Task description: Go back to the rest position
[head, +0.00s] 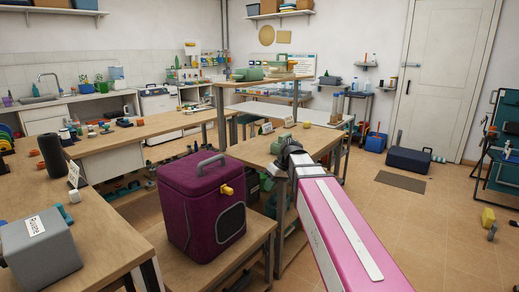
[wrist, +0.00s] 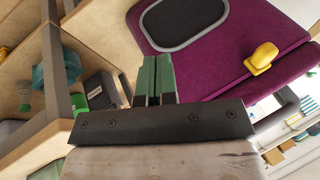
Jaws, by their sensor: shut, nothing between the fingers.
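My gripper shows in the wrist view (wrist: 155,75) with its two green fingers together and nothing between them. In the head view my pink and white arm reaches forward from the lower right, its dark wrist end beside a wooden table. A purple box (head: 202,205) with a grey handle and a yellow latch (head: 227,190) stands on a low wooden table, left of my arm. In the wrist view the purple box (wrist: 225,70) lies just beyond the fingers, with its dark grey-rimmed panel and yellow latch (wrist: 262,57). I cannot tell whether the fingers touch it.
A grey labelled box (head: 40,247) stands on the left wooden table (head: 105,240). A wooden table (head: 262,155) with small items is close to my wrist. A dark blue case (head: 408,160) lies on the floor near the door. The tiled floor at right (head: 440,215) is mostly clear.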

